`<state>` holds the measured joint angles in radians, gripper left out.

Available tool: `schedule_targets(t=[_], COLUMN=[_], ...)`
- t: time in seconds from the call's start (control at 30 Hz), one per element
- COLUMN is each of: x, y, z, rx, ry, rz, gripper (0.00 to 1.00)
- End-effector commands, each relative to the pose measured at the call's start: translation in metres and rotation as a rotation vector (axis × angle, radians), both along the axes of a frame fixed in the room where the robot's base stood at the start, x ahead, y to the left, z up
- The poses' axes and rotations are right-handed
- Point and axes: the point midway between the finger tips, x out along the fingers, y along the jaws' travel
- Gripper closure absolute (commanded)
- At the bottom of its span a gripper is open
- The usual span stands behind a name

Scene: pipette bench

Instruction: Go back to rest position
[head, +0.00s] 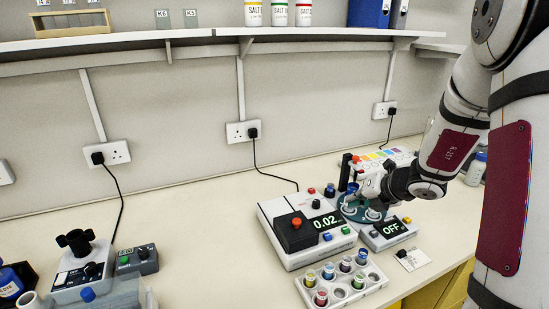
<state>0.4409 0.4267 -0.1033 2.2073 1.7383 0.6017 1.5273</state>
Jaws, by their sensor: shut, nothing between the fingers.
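My gripper (352,192) is at the end of my arm, which reaches in from the right. It is small in view, over the green round plate (350,212) beside the device with the "OFF" display (388,230). The gripper looks shut and empty. It partly hides the plate, and I cannot tell whether it touches anything there.
Left of the gripper stands a device reading 0.02 (285,238). In front is a white rack (340,298) with several coloured-capped vials. A bottle (476,170) stands behind my arm. A shelf (190,36) runs above. The bench (190,235) is clear at centre left.

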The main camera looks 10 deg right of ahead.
Motion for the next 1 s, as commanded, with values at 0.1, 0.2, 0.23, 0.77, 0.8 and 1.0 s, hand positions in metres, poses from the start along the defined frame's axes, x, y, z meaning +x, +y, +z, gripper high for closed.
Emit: schedule_targets(t=[0.1,0.2,0.23,0.77,0.8,1.0], x=[-0.002,-0.009,-0.013,-0.176,-0.190,-0.248], y=[0.016,0.046,0.058,0.190,0.191,0.180], z=[0.016,0.045,0.055,0.164,0.168,0.180], rx=[-0.057,-0.181,-0.230,-1.296,-1.379,1.754], ry=[-0.030,-0.089,-0.113,-0.553,-0.575,0.611], rz=[0.102,0.306,0.385,1.908,2.017,-2.510], gripper=[1.00,1.00,1.00,1.00,1.00,1.00])
